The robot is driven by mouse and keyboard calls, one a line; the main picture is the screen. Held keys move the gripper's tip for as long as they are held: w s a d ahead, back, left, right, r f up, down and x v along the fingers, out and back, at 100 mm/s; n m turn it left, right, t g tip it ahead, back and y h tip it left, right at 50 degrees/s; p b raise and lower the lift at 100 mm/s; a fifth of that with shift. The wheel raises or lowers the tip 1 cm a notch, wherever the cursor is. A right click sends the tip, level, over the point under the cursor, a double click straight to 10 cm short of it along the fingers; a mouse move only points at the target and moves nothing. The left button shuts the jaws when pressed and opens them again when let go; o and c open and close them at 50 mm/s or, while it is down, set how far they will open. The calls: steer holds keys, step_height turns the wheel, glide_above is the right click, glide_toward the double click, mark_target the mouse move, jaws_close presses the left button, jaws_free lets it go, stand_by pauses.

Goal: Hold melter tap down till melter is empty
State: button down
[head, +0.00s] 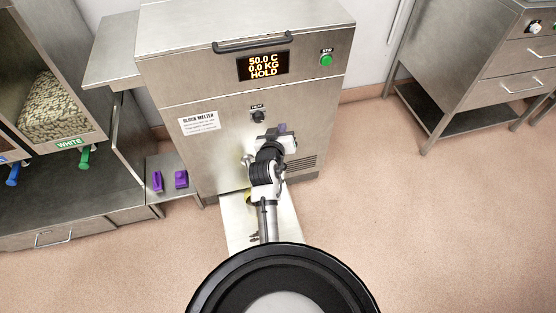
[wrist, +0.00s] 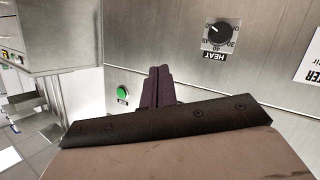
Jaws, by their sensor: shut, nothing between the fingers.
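The block melter (head: 220,95) is a steel cabinet; its display (head: 263,66) reads 50.0 C, 0.0 KG, HOLD. The tap is not visible in either view; my arm covers the lower middle of the melter's front. My gripper (head: 283,128) is in front of that panel, a little right of and below the heat knob (head: 258,117). In the wrist view, its dark purple fingers (wrist: 158,86) are together and empty. The heat knob (wrist: 220,32) and the green button (wrist: 123,90) show beyond them. I cannot tell whether the fingers touch anything.
A pale platform (head: 236,225) sticks out at the melter's foot, with a yellow thing (head: 248,196) mostly hidden behind my arm. Two purple items (head: 181,178) lie on a low side shelf. A WHITE bin (head: 55,110) stands left, a steel drawer unit (head: 490,70) right. The right floor is clear.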

steer(key=s+a+f+n, duration=0.2)
steer(key=s+f, duration=0.2)
steer(key=f, duration=0.4)
steer(key=s+a+f+n+g+y, duration=0.1)
steer(key=s+f, duration=0.3)
steer(key=f, duration=0.5)
steer(key=shift+s+a+n, duration=0.4)
steer(key=shift+w+f, duration=0.1)
steer(key=w+d+f, duration=0.3)
steer(key=w+f, duration=0.4)
steer(key=w, duration=0.3)
steer(key=shift+w+f+b, duration=0.15)
steer(key=shift+w+b, duration=0.05)
steer(key=shift+b, duration=0.1)
steer(key=shift+s+f, duration=0.1)
steer(key=shift+f, duration=0.05)
